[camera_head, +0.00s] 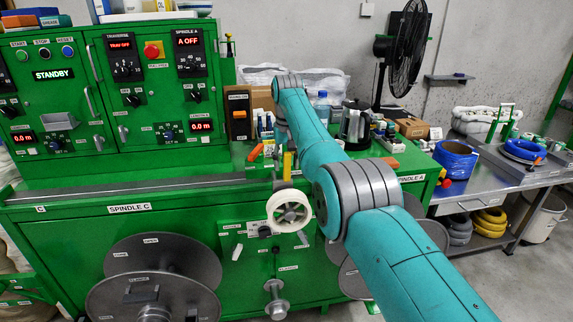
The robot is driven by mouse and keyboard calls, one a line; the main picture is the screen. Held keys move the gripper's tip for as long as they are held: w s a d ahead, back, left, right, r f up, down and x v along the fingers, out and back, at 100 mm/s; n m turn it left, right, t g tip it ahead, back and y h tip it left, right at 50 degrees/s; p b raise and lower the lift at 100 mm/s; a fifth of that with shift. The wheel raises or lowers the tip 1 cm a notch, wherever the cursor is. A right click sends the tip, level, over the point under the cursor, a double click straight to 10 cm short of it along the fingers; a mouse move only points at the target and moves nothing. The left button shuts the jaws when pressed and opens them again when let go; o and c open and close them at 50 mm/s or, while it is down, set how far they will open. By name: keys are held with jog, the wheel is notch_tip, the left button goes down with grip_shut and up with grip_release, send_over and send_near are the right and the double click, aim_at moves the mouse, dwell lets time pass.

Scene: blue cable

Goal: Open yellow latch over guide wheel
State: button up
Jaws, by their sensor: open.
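The white guide wheel (289,211) is mounted on the front of the green machine, left of my arm. A small upright yellow piece (288,165), which looks like the latch, stands just above the wheel. Its exact latch position is too small to tell. My teal arm reaches from the lower right up to the upper middle, and its far end bends down behind the arm links. My gripper is not visible; it is hidden behind my own arm or too small to make out.
The green machine (120,225) carries dark reels (152,280) below. A grey rail (140,188) runs along its top, left of the wheel. A side table (480,185) holds blue cable coils (455,160).

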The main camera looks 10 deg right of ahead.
jog(key=r, duration=0.6)
jog(key=shift+s+r, duration=0.3)
